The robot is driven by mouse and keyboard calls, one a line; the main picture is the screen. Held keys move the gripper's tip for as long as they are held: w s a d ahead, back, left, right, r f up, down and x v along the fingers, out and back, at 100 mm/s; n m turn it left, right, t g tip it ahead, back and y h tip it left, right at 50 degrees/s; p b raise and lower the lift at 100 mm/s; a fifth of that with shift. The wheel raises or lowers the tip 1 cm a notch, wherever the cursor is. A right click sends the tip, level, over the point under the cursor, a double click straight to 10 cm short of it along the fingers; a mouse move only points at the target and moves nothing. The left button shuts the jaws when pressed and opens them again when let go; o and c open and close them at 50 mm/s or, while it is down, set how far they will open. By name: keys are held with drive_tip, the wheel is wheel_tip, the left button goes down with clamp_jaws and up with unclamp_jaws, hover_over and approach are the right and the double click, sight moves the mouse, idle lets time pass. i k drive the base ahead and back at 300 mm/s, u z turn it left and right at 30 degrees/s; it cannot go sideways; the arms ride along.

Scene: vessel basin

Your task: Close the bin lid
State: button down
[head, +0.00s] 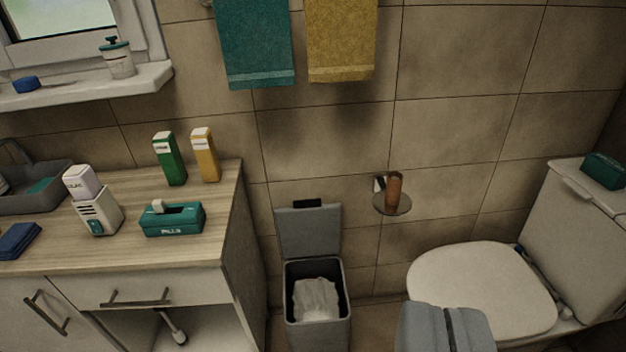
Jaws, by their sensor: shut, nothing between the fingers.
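A grey bin (321,337) stands on the floor between the wooden-topped cabinet and the toilet. Its grey lid (309,234) is open, standing upright at the back against the tiled wall, with a small black piece above its top edge. A white crumpled bag or liner (316,299) shows inside the open bin. My gripper (445,326) is at the bottom of the picture, right of the bin and in front of the toilet. Its two grey fingers are together with nothing between them, apart from the bin and lid.
The toilet (480,283) has its lid down. A small round wall shelf (392,204) with a brown cup sits above and right of the bin. The cabinet (235,240) borders the bin on the left. Teal (254,42) and yellow (341,40) towels hang above.

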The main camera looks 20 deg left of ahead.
sight(310, 228)
drive_tip(key=i, duration=1.05)
drive_tip(key=u, duration=0.1)
